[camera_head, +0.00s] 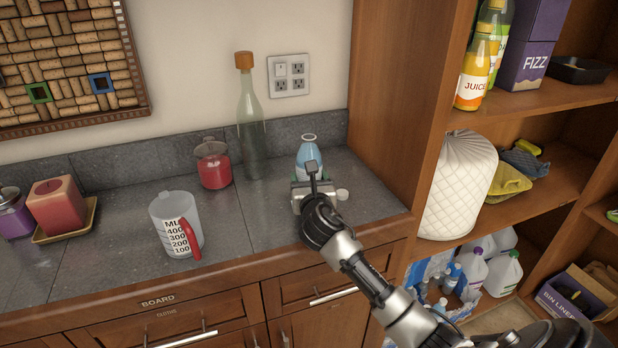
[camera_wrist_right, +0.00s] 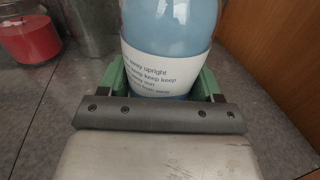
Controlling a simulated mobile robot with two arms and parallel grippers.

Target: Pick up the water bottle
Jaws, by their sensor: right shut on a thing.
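The water bottle (camera_head: 309,150) is light blue with a pale ring at its top. It stands at the back right of the grey counter (camera_head: 125,222), near the wooden cabinet side. In the right wrist view the bottle (camera_wrist_right: 172,30) is upright and has a white label with text. My right gripper (camera_head: 311,180) is at the bottle's near side. In the right wrist view its green fingers (camera_wrist_right: 163,82) are on both sides of the lower bottle, shut on it. I cannot tell whether the bottle's base touches the counter. My left gripper is not in view.
A tall green glass bottle (camera_head: 250,125) and a red jar (camera_head: 213,165) stand left of the water bottle. A measuring cup (camera_head: 175,225) is nearer the front. The cabinet side (camera_head: 398,105) closes off the right. Shelves beyond hold juice (camera_head: 472,80) and jugs (camera_head: 501,273).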

